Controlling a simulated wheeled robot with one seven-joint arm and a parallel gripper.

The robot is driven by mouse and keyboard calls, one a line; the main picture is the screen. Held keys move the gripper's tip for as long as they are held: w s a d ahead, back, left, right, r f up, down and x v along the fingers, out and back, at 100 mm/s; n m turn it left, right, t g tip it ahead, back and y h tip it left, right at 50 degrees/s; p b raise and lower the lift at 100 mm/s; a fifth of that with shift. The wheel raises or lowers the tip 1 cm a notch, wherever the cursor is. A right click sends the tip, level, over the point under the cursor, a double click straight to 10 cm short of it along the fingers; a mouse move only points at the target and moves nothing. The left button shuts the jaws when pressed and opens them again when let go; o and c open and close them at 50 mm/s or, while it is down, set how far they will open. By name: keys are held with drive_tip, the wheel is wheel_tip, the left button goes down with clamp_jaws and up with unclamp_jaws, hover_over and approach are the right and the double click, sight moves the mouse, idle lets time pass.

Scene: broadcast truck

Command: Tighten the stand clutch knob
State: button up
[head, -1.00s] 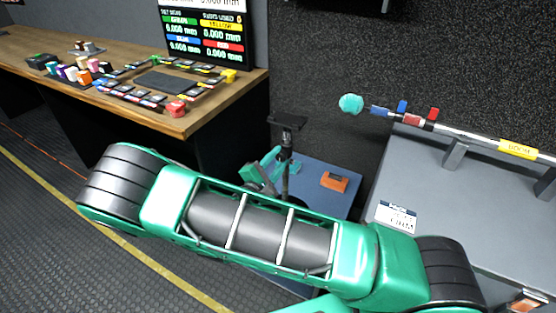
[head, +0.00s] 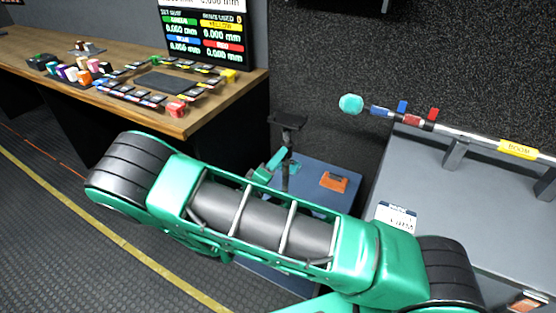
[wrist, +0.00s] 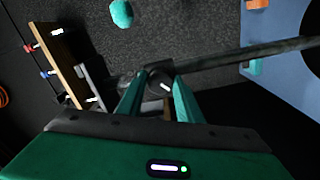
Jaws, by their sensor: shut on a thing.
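The stand (head: 287,150) is a dark upright post with a flat plate on top, on a blue platform. My arm hides its lower part in the head view. In the wrist view its dark pole (wrist: 240,55) runs off to the right. The clutch knob (wrist: 159,83) is a dark round piece with a white mark line, pointing down to the right. My gripper (wrist: 160,88) has its two green fingers on either side of the knob, shut on it. In the head view only a little of my gripper (head: 276,159) shows beside the post.
An orange-brown box (head: 334,182) lies on the blue platform (head: 318,173) right of the post. A grey bench (head: 480,180) with a boom pole (head: 470,137) stands at right. A wooden desk (head: 215,115) with a screen (head: 206,38) stands at left.

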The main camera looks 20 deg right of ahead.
drive_tip(key=shift+a+f+m, duration=0.1)
drive_tip(key=shift+f+m, duration=0.05)
drive_tip(key=shift+m, duration=1.7)
drive_tip(key=shift+f+m, duration=0.15)
drive_tip(key=shift+m, duration=1.7)
drive_tip(key=o, duration=1)
drive_tip(key=shift+o, duration=0.2)
drive_tip(key=shift+r, duration=0.1)
